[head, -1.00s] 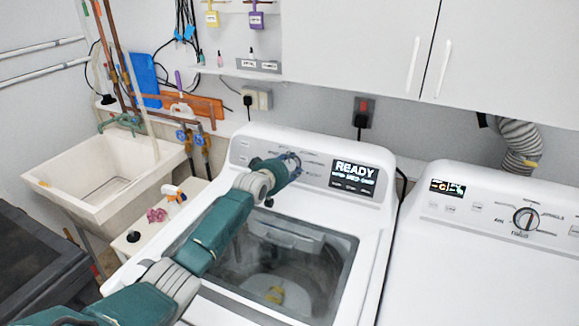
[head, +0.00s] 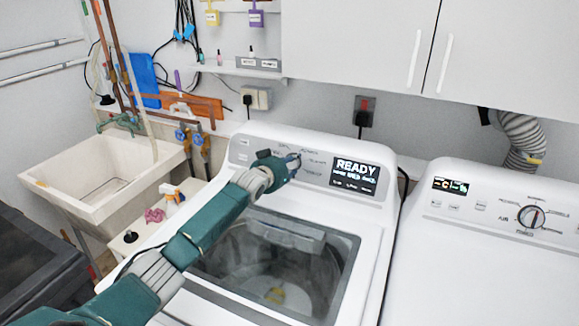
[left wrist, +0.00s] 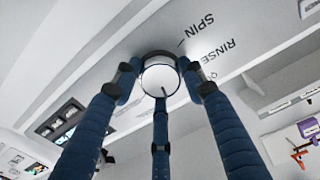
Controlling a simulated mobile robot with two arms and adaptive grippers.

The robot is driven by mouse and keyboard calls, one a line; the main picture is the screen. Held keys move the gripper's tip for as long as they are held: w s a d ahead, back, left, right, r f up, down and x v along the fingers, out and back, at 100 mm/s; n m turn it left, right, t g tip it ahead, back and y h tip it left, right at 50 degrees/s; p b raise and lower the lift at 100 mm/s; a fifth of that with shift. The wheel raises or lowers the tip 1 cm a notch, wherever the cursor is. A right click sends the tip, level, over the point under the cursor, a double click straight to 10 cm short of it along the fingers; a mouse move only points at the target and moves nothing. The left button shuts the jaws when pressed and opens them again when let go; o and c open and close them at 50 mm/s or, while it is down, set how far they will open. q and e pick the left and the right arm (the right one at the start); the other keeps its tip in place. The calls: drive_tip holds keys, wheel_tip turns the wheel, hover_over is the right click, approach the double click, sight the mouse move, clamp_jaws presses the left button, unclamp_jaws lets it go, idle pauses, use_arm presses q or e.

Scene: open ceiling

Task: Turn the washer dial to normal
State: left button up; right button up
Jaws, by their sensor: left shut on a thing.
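The washer (head: 372,240) stands in the middle of the head view, with a lit READY display (head: 356,174) on its panel. My left gripper (head: 292,162) reaches its control panel and hides most of the dial there. In the left wrist view the round washer dial (left wrist: 159,78) sits between the fingers of my left gripper (left wrist: 160,88), which is shut on it. A dark pointer mark on the dial points down in that view. The words SPIN and RINSE are printed on the panel beside it. The NORMAL label cannot be made out. My right gripper is not in view.
A second white machine (head: 470,270) with its own dial (head: 531,216) stands to the right. A utility sink (head: 75,205) is at the left. White cabinets (head: 365,40) hang above.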

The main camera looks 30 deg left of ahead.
use_arm(q)
drive_tip(key=shift+m, duration=0.6)
drive_tip(key=o, duration=1.2)
drive_tip(key=shift+c, duration=0.2)
drive_tip(key=shift+s, duration=0.4)
drive_tip(key=v, duration=1.1)
drive_tip(key=shift+r, duration=0.15)
drive_tip(key=shift+s, duration=0.1)
